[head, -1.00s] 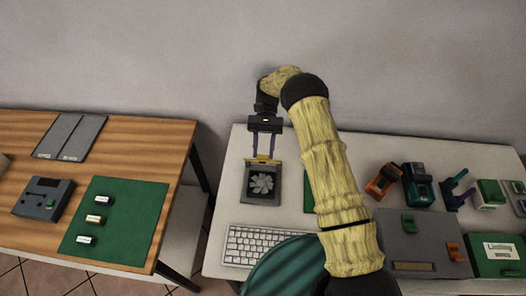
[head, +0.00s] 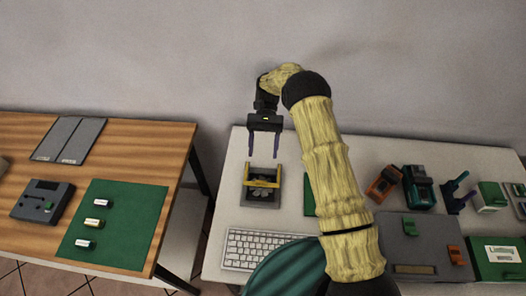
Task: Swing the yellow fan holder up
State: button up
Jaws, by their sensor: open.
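The yellow fan holder (head: 263,183) is a U-shaped bracket on the dark square fan unit (head: 259,199) on the white table. Its crossbar spans the fan and covers part of it, and its two side arms reach toward the back. The exact tilt of the holder is hard to tell. My gripper (head: 263,157) points down just behind and above the holder. Its two purple fingers are spread wide and empty, apart from the crossbar.
A white keyboard (head: 256,248) lies in front of the fan unit. My arm hides part of a green board (head: 309,195) to the right. Orange and teal devices (head: 418,187) stand farther right. A wooden table (head: 120,134) is at left, across a gap.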

notch_tip(320, 180, up, 8)
jog(key=b, duration=0.1)
dwell(0.7)
